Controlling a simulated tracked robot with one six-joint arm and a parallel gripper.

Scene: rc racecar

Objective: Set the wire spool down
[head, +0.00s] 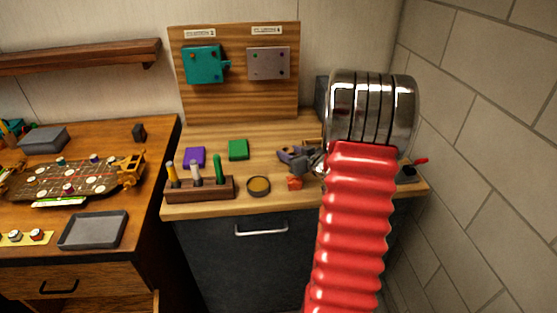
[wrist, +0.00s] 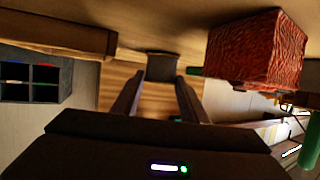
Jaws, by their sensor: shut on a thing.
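My gripper (head: 286,154) is low over the right-hand bench, right of the green block, partly hidden by my red arm. In the wrist view my gripper (wrist: 160,84) has its two dark fingers shut on a small dark thing, taken as the wire spool (wrist: 162,66). It sits at the fingertips; its winding and underside cannot be made out. In the head view I cannot clearly pick out the spool. Whether it touches the bench cannot be told.
The bench (head: 240,206) holds a tool rack (head: 201,189) with upright handles, a round dish (head: 258,186), a purple block (head: 194,156), a green block (head: 238,149) and a small orange-red thing (head: 295,183). A wooden board (head: 235,99) stands behind. Bare wood lies between them.

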